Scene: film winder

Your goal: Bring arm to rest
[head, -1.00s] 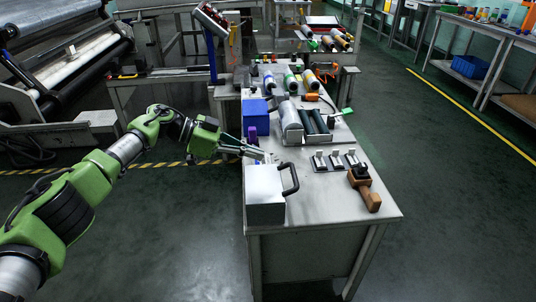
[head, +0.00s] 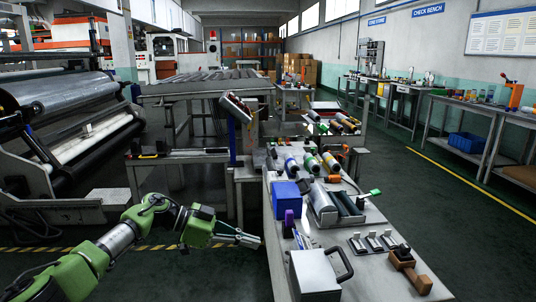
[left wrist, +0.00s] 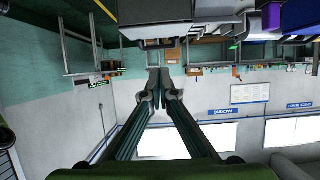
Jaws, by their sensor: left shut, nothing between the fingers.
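My left arm, green with black joints, comes in from the lower left in the head view. My left gripper (head: 252,241) is shut and empty. Its tips point right, beside the left edge of the work table (head: 375,262), close to a white box with a black handle (head: 314,275). In the left wrist view the two fingers (left wrist: 159,78) meet at their tips with nothing between them. My right arm and gripper are not in view.
On the table are a blue box (head: 286,195), a purple object (head: 288,222), a roller device (head: 337,204), several film rolls and a wooden-handled tool (head: 409,270). A large roller machine (head: 70,125) stands at left. The floor right of the table is clear.

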